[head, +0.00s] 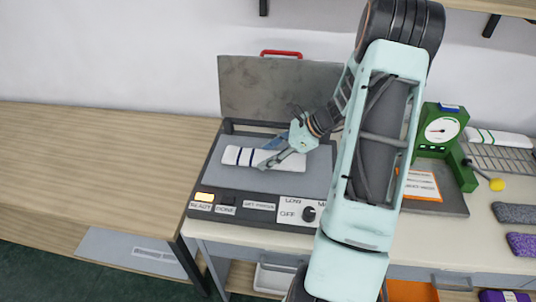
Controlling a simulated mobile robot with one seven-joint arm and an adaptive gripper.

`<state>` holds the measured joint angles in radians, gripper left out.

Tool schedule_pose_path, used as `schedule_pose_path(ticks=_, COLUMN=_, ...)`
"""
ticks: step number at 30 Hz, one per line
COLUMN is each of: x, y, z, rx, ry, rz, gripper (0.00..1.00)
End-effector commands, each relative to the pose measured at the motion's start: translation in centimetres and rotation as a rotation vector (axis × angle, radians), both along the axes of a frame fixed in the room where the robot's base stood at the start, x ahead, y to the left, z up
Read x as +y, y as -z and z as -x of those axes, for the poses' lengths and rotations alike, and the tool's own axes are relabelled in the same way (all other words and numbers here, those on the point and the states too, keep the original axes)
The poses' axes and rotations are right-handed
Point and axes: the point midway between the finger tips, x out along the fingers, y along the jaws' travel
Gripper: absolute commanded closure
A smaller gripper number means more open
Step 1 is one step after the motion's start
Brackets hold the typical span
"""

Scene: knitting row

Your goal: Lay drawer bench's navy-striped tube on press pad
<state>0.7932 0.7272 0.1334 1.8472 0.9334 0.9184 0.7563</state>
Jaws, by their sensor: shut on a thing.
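The navy-striped tube (238,156) is white with navy bands near its left end. It lies lengthwise over the grey press pad (228,179), inside the dark press tray. My gripper (276,154) is at the middle of the tube, shut on it, with fingers on both sides. The tube looks level and at or very near the pad; I cannot tell if it is touching. The gripper hides part of the tube's right half.
The press lid (250,95) with a red handle (281,53) stands raised behind the pad. Its front panel (297,211) has a dial and a lit yellow button. A green gauge (440,130) and a rack with a green-striped tube (498,138) are right. The wooden table (90,160) left is clear.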

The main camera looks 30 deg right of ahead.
Motion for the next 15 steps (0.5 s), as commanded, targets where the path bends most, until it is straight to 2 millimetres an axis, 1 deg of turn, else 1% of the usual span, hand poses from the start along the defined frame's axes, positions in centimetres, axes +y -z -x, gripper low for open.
schedule_pose_path(ticks=3, x=0.02, y=0.35, z=0.01, rx=0.0, ry=0.0, rz=0.0, gripper=0.65)
schedule_pose_path(ticks=4, x=0.01, y=0.27, z=0.01, rx=0.0, ry=0.0, rz=0.0, gripper=0.48)
schedule_pose_path(ticks=8, x=0.0, y=0.21, z=0.01, rx=0.0, ry=0.0, rz=0.0, gripper=0.34)
schedule_pose_path(ticks=15, x=0.0, y=0.19, z=0.01, rx=0.0, ry=0.0, rz=0.0, gripper=0.33)
